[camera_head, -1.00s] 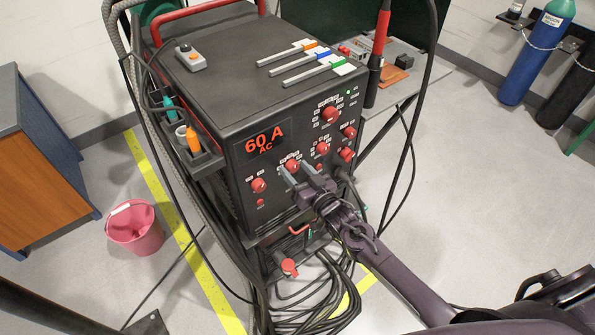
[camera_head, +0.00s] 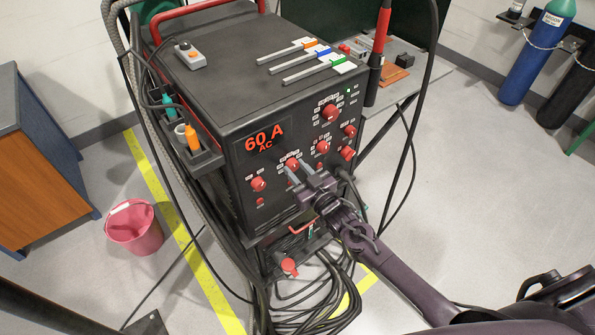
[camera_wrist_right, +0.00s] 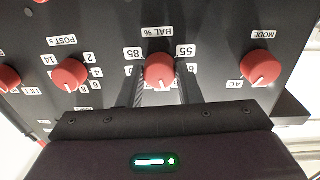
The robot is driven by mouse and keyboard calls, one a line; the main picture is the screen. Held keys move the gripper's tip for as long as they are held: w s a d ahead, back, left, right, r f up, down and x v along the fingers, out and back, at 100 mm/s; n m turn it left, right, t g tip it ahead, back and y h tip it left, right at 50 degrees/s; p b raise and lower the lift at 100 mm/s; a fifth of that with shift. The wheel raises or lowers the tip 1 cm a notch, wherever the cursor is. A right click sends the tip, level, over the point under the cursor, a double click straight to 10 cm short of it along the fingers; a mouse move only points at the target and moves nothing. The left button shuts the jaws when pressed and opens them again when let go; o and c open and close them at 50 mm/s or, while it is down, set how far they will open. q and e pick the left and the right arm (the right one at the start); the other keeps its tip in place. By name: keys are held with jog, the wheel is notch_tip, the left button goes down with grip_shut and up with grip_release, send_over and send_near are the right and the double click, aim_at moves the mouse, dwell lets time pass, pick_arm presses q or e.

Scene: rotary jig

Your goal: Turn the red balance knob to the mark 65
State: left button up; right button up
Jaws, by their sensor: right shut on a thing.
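The welding machine (camera_head: 215,90) has a dark front panel with several red knobs. The red balance knob (camera_wrist_right: 160,70), labelled BAL %, is in the middle of the right wrist view, with labels 85 at its left and 55 at its right. Its white pointer line faces the bottom of that view; the marks there are hidden by my gripper. In the head view the knob (camera_head: 292,163) shows at the fingertips. My right gripper (camera_head: 298,171) is shut on it, one finger on each side. My left gripper is not in view.
The POST s knob (camera_wrist_right: 69,75) and MODE knob (camera_wrist_right: 260,68) sit on either side of the balance knob. Cables (camera_head: 315,290) hang and coil below the machine. A pink bucket (camera_head: 135,230) stands on the floor at left.

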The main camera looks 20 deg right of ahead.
jog(key=n+b, duration=0.1)
jog(key=n, duration=0.4)
jog(key=shift+f, duration=0.1)
dwell(0.4)
jog(key=o, duration=1)
jog(key=shift+c, duration=0.2)
jog(key=b+v, duration=0.1)
jog(key=v, duration=0.6)
jog(key=shift+s+d, duration=0.15)
jog(key=shift+s, duration=0.2)
